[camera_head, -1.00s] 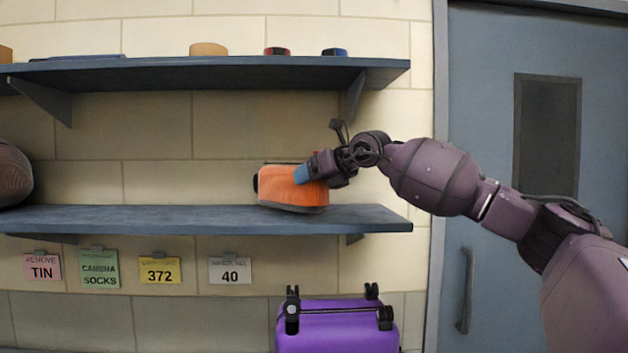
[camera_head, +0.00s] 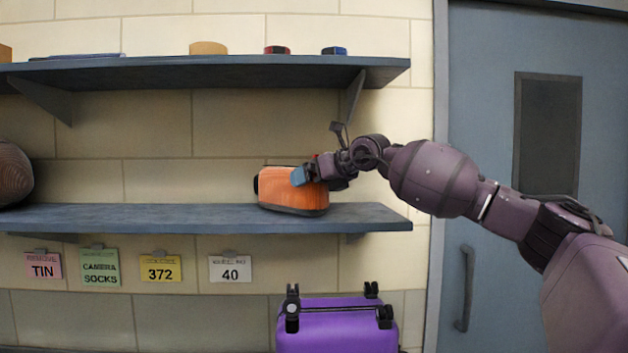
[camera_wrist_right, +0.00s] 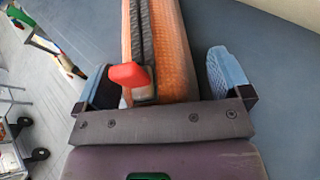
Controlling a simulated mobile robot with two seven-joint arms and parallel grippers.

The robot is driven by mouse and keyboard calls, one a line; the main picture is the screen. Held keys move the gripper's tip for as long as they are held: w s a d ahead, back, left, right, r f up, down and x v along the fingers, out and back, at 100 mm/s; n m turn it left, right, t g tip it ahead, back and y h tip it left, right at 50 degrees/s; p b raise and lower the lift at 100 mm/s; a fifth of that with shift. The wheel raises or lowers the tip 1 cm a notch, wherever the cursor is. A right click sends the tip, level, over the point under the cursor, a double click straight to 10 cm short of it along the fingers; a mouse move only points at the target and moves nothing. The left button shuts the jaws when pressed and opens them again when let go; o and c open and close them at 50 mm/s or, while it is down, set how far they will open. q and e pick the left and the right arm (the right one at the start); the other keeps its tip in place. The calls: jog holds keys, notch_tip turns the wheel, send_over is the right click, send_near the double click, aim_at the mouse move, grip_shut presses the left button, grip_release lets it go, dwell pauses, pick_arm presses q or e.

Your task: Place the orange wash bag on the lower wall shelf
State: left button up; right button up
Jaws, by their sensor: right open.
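The orange wash bag (camera_head: 285,192) sits on the lower wall shelf (camera_head: 130,217), near its right end. It rests on its base, with a dark band along its lower edge. My right gripper (camera_head: 306,173) is at the bag's upper right part, with one blue finger in front of it. In the right wrist view, the open gripper (camera_wrist_right: 165,85) has a blue finger on each side of the bag (camera_wrist_right: 178,45). A gap shows between the bag and the right-hand finger; the left-hand finger is close to it. A red tab stands on the bag's dark zip strip. My left gripper is out of view.
A brown rounded object (camera_head: 14,174) stands at the lower shelf's left end, with bare shelf between it and the bag. The upper shelf (camera_head: 200,70) hangs above with several small items. A purple suitcase (camera_head: 335,330) stands below. A door (camera_head: 545,230) is at right.

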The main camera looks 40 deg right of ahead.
jog(key=shift+s+d+r, duration=0.1)
jog(key=shift+s+r, duration=0.1)
jog(key=shift+s, duration=0.1)
jog(key=b+v, duration=0.2)
jog(key=v, duration=0.9)
jog(key=shift+s, duration=0.15)
jog(key=shift+r, duration=0.15)
